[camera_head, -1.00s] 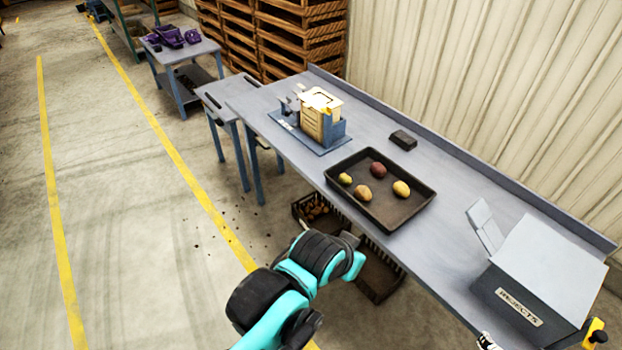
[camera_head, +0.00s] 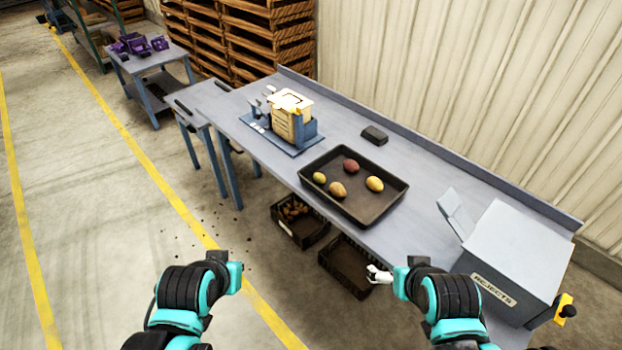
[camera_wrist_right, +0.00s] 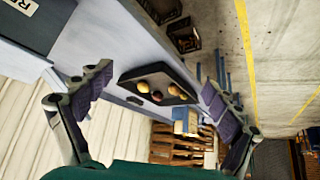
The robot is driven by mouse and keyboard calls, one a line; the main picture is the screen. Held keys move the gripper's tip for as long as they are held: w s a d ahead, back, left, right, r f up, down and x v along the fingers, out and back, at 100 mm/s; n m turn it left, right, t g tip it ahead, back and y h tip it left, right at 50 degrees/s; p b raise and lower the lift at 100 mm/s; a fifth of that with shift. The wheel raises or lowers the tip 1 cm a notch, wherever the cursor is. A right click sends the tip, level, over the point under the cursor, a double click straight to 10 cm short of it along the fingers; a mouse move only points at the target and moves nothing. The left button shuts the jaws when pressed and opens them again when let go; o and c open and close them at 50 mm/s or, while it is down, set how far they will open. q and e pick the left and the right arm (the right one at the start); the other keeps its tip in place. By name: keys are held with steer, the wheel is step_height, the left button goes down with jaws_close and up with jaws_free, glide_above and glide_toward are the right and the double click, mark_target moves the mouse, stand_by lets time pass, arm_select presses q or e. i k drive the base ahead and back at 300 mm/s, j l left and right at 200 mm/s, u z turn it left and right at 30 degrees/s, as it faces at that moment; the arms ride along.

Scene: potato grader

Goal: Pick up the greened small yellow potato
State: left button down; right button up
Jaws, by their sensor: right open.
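The small yellow potato with a greenish tint (camera_head: 319,177) lies at the left end of a dark tray (camera_head: 376,213) on the long grey bench. A brown potato (camera_head: 338,189), a red one (camera_head: 351,166) and a larger yellow one (camera_head: 375,184) lie beside it. My right gripper (camera_head: 378,274) is in front of the bench's near edge, below the tray in the picture, touching no potato. In the right wrist view its two fingers (camera_wrist_right: 157,80) are spread and empty, with the tray beyond them. My left arm shows at lower left, but its gripper does not.
A grey box labelled REJECTS (camera_head: 512,262) stands on the bench's right end. A blue-based device (camera_head: 292,120) stands left of the tray, and a small dark block (camera_head: 374,134) behind it. Black crates (camera_head: 345,265) sit under the bench. Bare bench lies around the tray.

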mark_target(319, 178)
steer(key=z, duration=1.65)
steer(key=u, duration=1.65)
steer(key=z, duration=1.15)
steer(key=i+j+z, duration=0.15)
steer(key=j, duration=0.25)
steer(key=j+z, duration=0.2)
steer(key=j, duration=0.25)
steer(key=i+j, duration=0.1)
steer(key=j, duration=0.4)
steer(key=i+j, duration=0.1)
steer(key=j, duration=0.35)
steer(key=i+j, duration=0.15)
steer(key=j, duration=0.35)
steer(key=i+j, duration=0.1)
steer(key=j, duration=0.4)
